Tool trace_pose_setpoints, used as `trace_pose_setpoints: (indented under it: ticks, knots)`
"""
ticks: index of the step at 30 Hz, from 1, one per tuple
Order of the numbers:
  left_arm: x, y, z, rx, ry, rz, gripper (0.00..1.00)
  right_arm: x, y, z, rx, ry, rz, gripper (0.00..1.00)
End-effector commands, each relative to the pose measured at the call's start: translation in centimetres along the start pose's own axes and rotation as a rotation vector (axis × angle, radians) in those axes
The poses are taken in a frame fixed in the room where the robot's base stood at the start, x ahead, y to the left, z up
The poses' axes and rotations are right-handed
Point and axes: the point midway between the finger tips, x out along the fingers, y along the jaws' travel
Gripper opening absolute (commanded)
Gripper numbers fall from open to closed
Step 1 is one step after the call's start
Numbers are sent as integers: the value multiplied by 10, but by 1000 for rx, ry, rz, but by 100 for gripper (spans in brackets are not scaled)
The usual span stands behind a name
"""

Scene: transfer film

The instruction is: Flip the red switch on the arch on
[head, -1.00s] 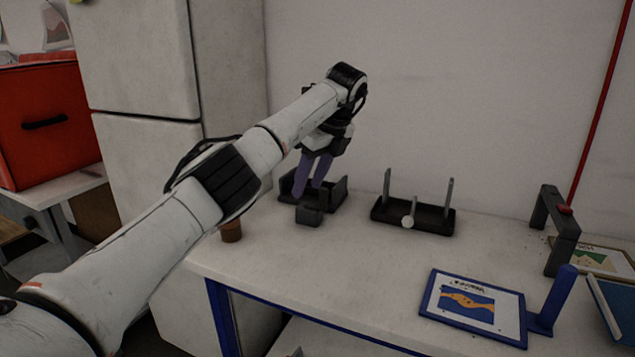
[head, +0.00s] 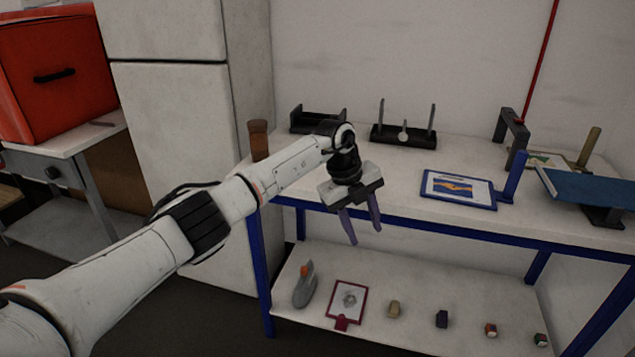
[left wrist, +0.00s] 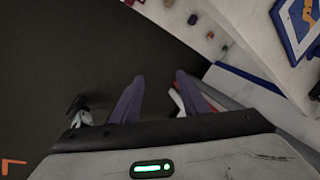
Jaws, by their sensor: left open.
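The dark grey arch (head: 517,134) stands at the right back of the white table top. A small red switch (head: 521,121) sits on top of it; whether it is on or off is too small to tell. My left gripper (head: 366,237) is open and empty, its purple fingers pointing down in front of the table's front edge, well left of the arch. In the left wrist view its open fingers (left wrist: 159,76) have dark floor between and beyond them. My right gripper is not in view.
A blue tilted panel (head: 590,187) is at the right. Dark racks (head: 404,136) stand at the back. Several small objects lie on the lower shelf (head: 420,290).

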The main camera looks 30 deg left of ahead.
Motion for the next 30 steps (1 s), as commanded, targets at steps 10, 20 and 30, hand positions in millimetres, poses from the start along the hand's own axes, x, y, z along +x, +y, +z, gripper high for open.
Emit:
trace_pose_setpoints:
  ticks: [10,20,30]
  knots:
    - [90,-44,-211,39,546,-592,41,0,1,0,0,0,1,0]
    - [84,7,-235,-771,663,-1149,41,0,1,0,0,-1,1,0]
    - [167,234,-226,-1690,314,-840,41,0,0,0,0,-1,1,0]
